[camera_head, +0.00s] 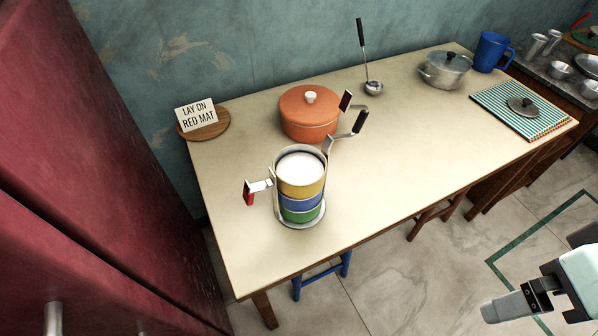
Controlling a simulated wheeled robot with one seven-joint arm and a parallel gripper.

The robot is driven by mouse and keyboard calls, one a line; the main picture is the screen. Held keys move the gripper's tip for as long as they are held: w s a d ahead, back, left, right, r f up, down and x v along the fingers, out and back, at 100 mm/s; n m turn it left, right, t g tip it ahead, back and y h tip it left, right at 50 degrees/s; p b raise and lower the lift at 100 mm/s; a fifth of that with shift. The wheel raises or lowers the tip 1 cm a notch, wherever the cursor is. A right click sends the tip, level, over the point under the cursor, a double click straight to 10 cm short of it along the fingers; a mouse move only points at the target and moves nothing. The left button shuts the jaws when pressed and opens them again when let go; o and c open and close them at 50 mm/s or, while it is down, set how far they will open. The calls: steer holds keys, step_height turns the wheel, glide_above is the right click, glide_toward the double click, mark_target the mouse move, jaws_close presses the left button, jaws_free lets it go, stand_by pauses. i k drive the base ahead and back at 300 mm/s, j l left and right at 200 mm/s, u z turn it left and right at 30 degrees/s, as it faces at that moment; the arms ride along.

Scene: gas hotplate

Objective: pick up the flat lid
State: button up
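A dark grey, flat round lid (523,106) with a small knob lies on a striped mat (492,95) at the right end of the table. Two pots also carry lids: an orange pot (308,122) with a pale knob, and a grey metal pot (444,76) with a dark knob. My gripper (486,311) is at the lower right, over the floor in the picture, in front of the table and well apart from the lid. Its fingers show from the side, so I cannot see a gap between them. No held object is visible.
A stack of yellow, blue and green tins in a metal frame (322,215) stands near the front edge. A ladle (373,88), a blue mug (490,52) and a sign reading "LAY ON RED MAT" (197,115) are towards the back. The table's front middle (400,170) is clear.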

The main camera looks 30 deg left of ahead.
mark_target(525, 107)
steer(key=u, duration=0.5)
steer(key=i+l+u, duration=0.2)
steer(key=u, duration=0.15)
steer(key=i+l+u, duration=0.15)
steer(key=l+u, duration=0.2)
steer(key=i+l+u, duration=0.1)
steer(key=l+u, duration=0.25)
steer(key=i+l, duration=0.15)
steer(key=l, duration=0.4)
steer(key=i+l+u, duration=0.15)
steer(key=l, duration=0.9)
steer(key=i+l+u, duration=0.15)
steer(key=l, duration=0.45)
